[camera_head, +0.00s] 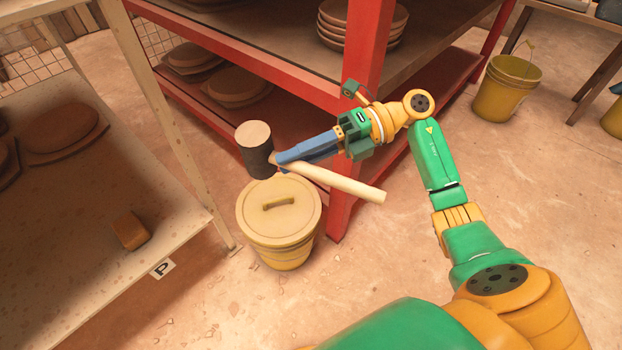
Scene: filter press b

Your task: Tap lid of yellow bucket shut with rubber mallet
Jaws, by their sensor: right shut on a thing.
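The yellow bucket (286,259) stands on the floor in front of the red rack, with its lid (258,219) on top. The lid is pale yellow with a raised handle in its middle. I cannot tell whether its rim is fully seated. My right gripper (283,160) is shut on the rubber mallet's pale handle (340,182), close to the head. The mallet's dark head (258,160) with a pale end face appears just beyond the lid's back edge. The gap between head and lid is hard to judge. My left gripper is out of view.
A red rack (361,50) with stacked bowls (360,28) stands behind the bucket, its post close by. A table (100,240) with a brown block (130,231) is at the left. Another yellow bucket (507,88) stands at the upper right. The right floor is open.

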